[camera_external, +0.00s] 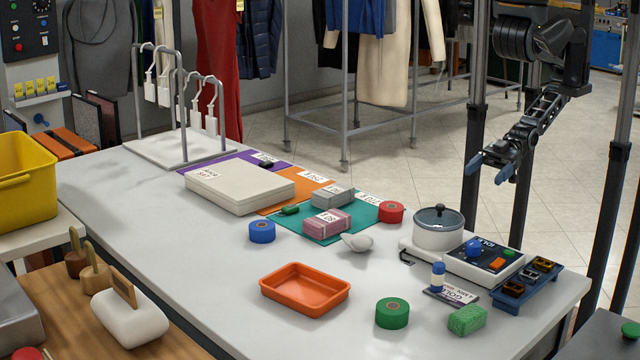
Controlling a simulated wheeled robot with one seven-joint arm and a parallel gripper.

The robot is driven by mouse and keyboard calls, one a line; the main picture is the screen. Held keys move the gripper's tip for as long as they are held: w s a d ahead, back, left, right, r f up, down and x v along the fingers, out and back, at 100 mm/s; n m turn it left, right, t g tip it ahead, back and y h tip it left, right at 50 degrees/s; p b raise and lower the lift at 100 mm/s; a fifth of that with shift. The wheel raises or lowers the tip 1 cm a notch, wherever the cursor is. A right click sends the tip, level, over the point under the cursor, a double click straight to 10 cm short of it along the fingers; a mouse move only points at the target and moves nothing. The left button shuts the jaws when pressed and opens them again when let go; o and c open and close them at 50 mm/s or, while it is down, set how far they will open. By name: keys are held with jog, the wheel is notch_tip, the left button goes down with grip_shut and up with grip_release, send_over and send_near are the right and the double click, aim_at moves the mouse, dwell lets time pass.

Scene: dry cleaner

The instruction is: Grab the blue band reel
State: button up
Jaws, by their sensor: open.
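The blue band reel (262,231) is a short blue roll lying flat on the white table, left of the teal mat and in front of the pale box. My gripper (488,172) has blue fingertips and hangs in the air at the right, above and behind the pot. It is open and empty, well apart from the blue reel. A red reel (390,212) lies at the right edge of the teal mat. A green reel (392,313) lies near the front of the table.
The white table (190,240) also holds an orange tray (304,289), a pale box (239,186), a lidded pot (438,227), a control box (484,261) and a hanger rack (180,110). Pink and grey packs lie on the teal mat (289,226). Dark posts stand around my arm.

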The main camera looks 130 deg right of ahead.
jog(key=shift+o, duration=0.6)
jog(key=shift+w, duration=0.1)
